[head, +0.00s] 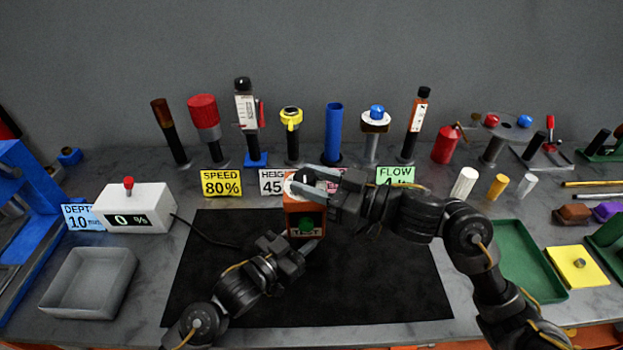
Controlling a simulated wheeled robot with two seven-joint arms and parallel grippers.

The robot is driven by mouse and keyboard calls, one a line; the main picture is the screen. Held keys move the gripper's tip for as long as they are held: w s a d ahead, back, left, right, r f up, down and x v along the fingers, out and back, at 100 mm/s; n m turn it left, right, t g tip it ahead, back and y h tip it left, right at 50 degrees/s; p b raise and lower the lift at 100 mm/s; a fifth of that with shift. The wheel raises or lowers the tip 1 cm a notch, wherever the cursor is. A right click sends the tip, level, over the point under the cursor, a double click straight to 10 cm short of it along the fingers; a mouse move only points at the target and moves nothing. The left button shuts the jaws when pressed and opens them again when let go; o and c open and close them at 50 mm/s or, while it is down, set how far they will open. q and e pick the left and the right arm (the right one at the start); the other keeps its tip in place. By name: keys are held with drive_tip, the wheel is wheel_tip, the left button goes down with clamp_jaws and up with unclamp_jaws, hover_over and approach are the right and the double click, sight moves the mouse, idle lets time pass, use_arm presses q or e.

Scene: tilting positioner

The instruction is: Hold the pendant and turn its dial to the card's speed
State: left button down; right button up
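The pendant (291,222) is an orange box with a green button and a pale top face, upright above the black mat's upper middle. My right gripper (311,179) is over its top face from the right. Its fingers are apart and cover most of the dial area, so I cannot tell if they grip the dial. My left gripper (306,247) is at the pendant's lower end; its grip there is unclear. The yellow speed card (222,183) reads 80%. The white box (135,208) at left has a red knob and a display reading 0 %.
Blue depth, white height and green flow (396,175) cards stand around. Several upright tools line the back. A grey tray (50,299) is at left, a green tray (533,285) at right. A black cable (205,233) runs from the white box. The black mat (375,300) is mostly clear.

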drive_tip(key=shift+c, duration=1.2)
